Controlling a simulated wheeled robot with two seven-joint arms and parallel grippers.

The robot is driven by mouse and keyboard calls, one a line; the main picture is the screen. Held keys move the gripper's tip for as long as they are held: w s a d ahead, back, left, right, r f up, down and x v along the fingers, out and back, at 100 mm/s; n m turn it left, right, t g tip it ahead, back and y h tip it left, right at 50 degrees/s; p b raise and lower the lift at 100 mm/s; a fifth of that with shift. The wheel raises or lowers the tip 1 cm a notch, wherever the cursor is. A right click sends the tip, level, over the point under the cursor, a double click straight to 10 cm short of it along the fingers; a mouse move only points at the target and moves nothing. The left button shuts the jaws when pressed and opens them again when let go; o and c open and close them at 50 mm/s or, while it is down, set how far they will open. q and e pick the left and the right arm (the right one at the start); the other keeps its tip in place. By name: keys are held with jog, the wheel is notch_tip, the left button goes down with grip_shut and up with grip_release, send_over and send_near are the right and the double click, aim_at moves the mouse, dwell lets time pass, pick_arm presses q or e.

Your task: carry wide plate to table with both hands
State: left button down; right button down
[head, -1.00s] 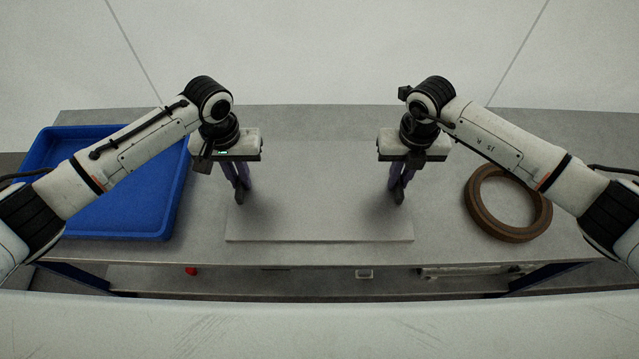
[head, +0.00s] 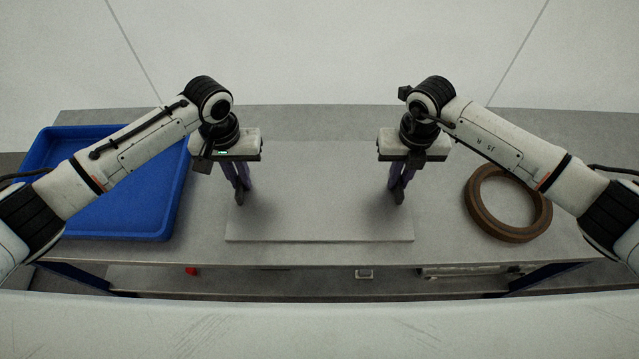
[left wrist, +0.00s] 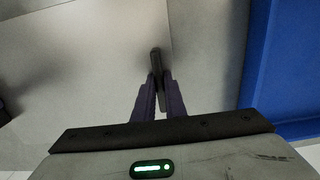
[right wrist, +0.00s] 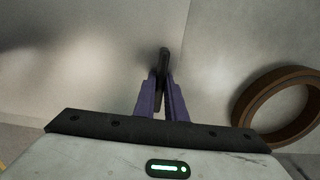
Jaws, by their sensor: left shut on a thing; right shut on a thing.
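The wide plate (head: 320,215) is a flat grey slab at the middle of the grey table (head: 320,252). It looks level and lies on or just above the tabletop; I cannot tell which. My left gripper (head: 241,192) is shut on a dark upright handle near the plate's left edge. The left wrist view shows its fingers (left wrist: 158,88) closed on that handle (left wrist: 155,62). My right gripper (head: 397,192) is shut on the matching handle near the right edge. The right wrist view shows its fingers (right wrist: 163,85) closed around the handle (right wrist: 164,58).
A blue tray (head: 158,236) stands on the table left of the plate, under my left arm. A brown ring (head: 508,233) lies right of the plate, near my right arm. A lower shelf (head: 320,283) holds small items, including a red one. A pale wall stands behind.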

pick_arm(q)
jog(key=shift+r, duration=0.2)
pick_arm(e)
jog(key=shift+w+r, duration=0.1)
jog(key=shift+r, duration=0.1)
